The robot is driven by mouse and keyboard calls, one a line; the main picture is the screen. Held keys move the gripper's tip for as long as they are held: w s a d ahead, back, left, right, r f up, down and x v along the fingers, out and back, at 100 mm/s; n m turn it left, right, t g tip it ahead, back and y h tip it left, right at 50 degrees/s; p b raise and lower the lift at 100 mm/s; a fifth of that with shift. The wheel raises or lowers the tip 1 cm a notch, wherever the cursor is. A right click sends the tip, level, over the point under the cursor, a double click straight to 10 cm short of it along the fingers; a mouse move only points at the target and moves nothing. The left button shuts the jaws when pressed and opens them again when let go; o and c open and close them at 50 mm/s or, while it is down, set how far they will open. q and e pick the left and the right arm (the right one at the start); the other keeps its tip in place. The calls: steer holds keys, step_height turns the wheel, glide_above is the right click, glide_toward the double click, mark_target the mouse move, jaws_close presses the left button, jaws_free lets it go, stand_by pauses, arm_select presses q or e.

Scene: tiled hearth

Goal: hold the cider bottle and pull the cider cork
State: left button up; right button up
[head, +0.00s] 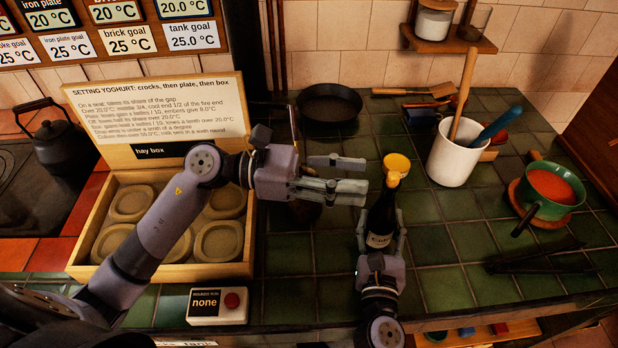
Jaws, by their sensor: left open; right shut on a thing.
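The dark cider bottle (381,219) stands upright, leaning slightly right in the picture, on the green tiles, its pale label partly hidden. The yellow cider cork (397,164) sits at the top of its neck. My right gripper (381,232) comes from the front and is shut on the bottle's body, one finger on each side. My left gripper (366,178) comes in from the left, level with the cork and just left of it. Its fingers point right and are open, with nothing seen between them; a gap shows between the fingertips and the cork.
A hay box (165,272) with several round crocks stands left, under my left arm. A white utensil pot (455,155), a green pan (547,207) of orange-red contents and dark tongs (533,257) lie right. A black pan (330,103) is behind. Tiles right of the bottle are clear.

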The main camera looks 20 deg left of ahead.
mark_target(388, 174)
arm_select(q)
steer(key=a+f+n+t+y, duration=0.1)
steer(key=a+f+t, duration=0.1)
steer(key=a+t, duration=0.3)
steer(key=shift+g, duration=0.6)
steer(key=x, duration=1)
steer(key=shift+d+f, duration=0.2)
steer(key=shift+d, duration=0.25)
steer(key=shift+c, duration=0.6)
jaws_close()
steer(key=shift+o, duration=0.6)
jaws_free()
steer(key=v, duration=1.2)
steer(key=shift+r, duration=0.25)
